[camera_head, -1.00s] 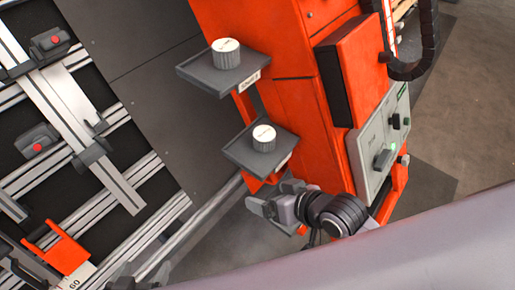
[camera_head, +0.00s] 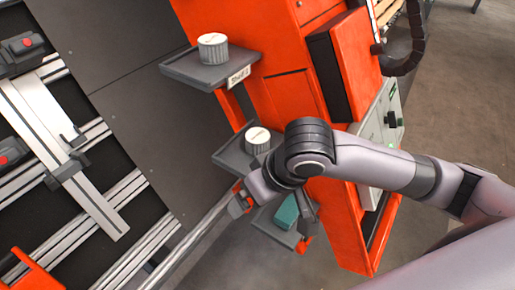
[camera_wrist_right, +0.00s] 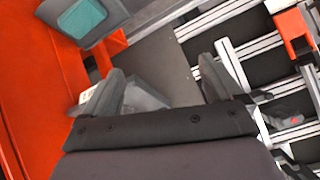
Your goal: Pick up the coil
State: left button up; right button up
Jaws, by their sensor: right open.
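No piece is marked as the coil. Two round ribbed pieces with white tops fit best: one (camera_head: 213,47) on the upper grey shelf, the other (camera_head: 257,138) on the middle shelf. Both stand upright. My right gripper (camera_head: 270,207) is below the middle shelf in the head view, partly covered by its wrist. In the right wrist view, my right gripper (camera_wrist_right: 170,92) has its fingers apart with nothing held between them. Neither ribbed piece is recognisable there. My left gripper is out of view.
The shelves are on an orange column (camera_head: 275,95). Metal rails (camera_head: 75,165) lie left. My right arm crosses before the column.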

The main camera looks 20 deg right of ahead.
aim_at(258, 135)
jog(key=w+d+r+m+h, duration=0.3)
jog(key=d, duration=0.3)
jog(key=w, duration=0.8)
jog(key=shift+w+a+f+b, duration=0.15)
jog(key=shift+w+a+b, duration=0.15)
jog(key=shift+w+a, duration=0.1)
jog(key=w, duration=0.3)
jog(key=shift+a, duration=0.1)
jog(key=shift+b+x, duration=0.35)
jog(key=shift+x, duration=1.15)
jog(key=shift+s, duration=0.1)
jog(key=c, duration=1.3)
